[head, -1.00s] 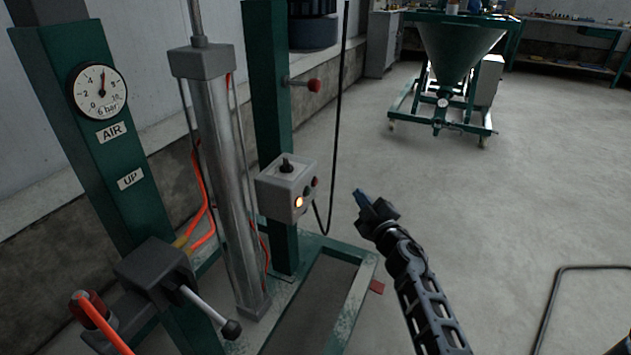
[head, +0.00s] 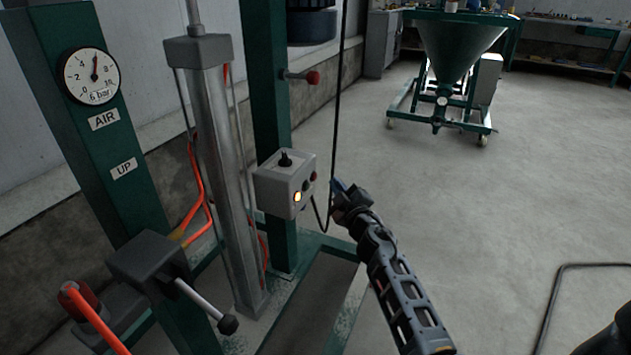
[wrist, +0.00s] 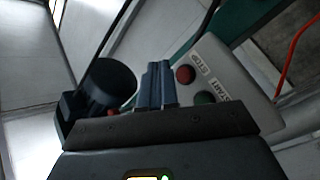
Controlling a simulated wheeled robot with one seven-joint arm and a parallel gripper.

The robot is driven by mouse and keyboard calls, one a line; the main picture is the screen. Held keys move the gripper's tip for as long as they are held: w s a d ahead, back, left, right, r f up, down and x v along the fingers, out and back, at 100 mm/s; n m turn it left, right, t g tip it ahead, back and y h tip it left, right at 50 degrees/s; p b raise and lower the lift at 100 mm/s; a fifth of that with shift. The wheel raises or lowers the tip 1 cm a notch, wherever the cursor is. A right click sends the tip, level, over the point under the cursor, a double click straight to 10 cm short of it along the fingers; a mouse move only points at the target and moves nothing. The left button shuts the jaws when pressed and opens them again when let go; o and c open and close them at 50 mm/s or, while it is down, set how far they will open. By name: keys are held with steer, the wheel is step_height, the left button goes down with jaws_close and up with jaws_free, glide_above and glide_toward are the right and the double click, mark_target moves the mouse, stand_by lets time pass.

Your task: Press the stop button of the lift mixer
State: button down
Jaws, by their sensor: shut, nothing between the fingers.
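The lift mixer's grey control box (head: 270,187) is mounted on a green post. It has a black knob (head: 285,160) on top, a lit orange lamp (head: 297,197) and the red stop button (head: 313,176) on its right side face. In the wrist view the red stop button (wrist: 185,75) is beside the STOP label, with the green start button (wrist: 204,98) below it. My gripper (head: 338,184) is shut and empty, just right of the box. In the wrist view its fingertips (wrist: 158,68) appear left of the stop button, with a small gap in the picture.
The pressure gauge (head: 91,76) and metal cylinder (head: 222,150) are to the left. Open floor lies right, with a hopper cart (head: 455,55) farther back.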

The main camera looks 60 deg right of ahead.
steer(key=shift+w, duration=1.2)
steer(key=shift+a, duration=0.1)
stand_by(1.1)
steer(key=shift+w, duration=0.4)
steer(key=shift+w+r+b, duration=0.1)
steer(key=shift+w+b, duration=0.2)
steer(key=shift+w, duration=0.15)
stand_by(0.6)
steer(key=shift+s, duration=0.1)
steer(key=shift+s+p, duration=0.3)
steer(key=shift+s, duration=0.5)
steer(key=shift+s+d+p, duration=0.2)
steer(key=shift+s+p, duration=0.85)
steer(key=shift+s, duration=1.45)
